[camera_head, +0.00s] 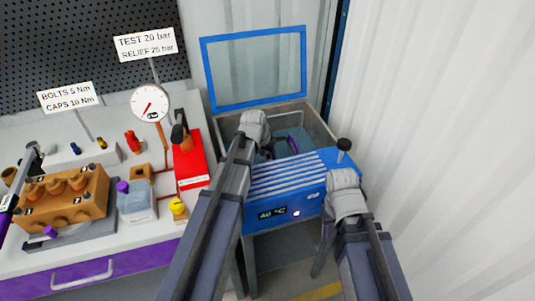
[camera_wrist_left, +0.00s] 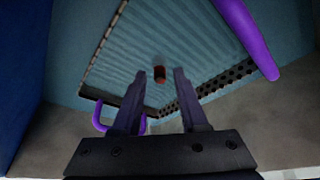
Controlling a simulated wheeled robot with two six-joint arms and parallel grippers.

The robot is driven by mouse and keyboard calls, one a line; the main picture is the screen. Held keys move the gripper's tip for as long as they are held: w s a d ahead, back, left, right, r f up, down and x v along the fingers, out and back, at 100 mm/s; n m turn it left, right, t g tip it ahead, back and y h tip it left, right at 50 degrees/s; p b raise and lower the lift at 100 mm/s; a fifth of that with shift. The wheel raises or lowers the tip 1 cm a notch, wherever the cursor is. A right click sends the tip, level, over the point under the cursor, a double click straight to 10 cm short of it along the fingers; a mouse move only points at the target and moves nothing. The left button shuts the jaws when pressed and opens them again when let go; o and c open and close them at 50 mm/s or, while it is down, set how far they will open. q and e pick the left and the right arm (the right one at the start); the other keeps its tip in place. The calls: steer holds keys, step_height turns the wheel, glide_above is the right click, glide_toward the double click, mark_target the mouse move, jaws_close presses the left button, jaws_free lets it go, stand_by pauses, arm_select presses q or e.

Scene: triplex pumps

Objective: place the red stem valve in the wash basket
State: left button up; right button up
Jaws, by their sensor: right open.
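A small red part (camera_wrist_left: 159,74), which looks like the red stem valve, shows in the left wrist view over the pale ribbed floor of the wash basket (camera_wrist_left: 190,38). The basket has purple handles (camera_wrist_left: 248,38). My left gripper (camera_wrist_left: 160,71) is open; the red part shows between its fingertips with clear gaps on both sides. In the head view my left gripper (camera_head: 268,150) reaches into the blue washer's tank, its fingers partly hidden. A red spot (camera_head: 292,145) shows in the basket there. My right gripper (camera_head: 345,183) is at the washer's front right, fingers hidden.
The washer (camera_head: 285,198) has its blue-framed lid (camera_head: 255,68) raised and a black knob (camera_head: 344,144) at its right. The bench at left holds a brown pump block (camera_head: 62,195), a gauge (camera_head: 151,103), a red box (camera_head: 189,160) and another red part (camera_head: 133,141). A wall closes the right side.

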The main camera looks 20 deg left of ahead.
stand_by(0.3)
arm_select(q)
steer(key=shift+p+v, duration=0.85)
steer(key=shift+v, duration=0.05)
steer(key=p+v, duration=0.9)
steer(key=v, duration=0.1)
steer(key=shift+r+p, duration=0.35)
steer(key=shift+p, duration=0.05)
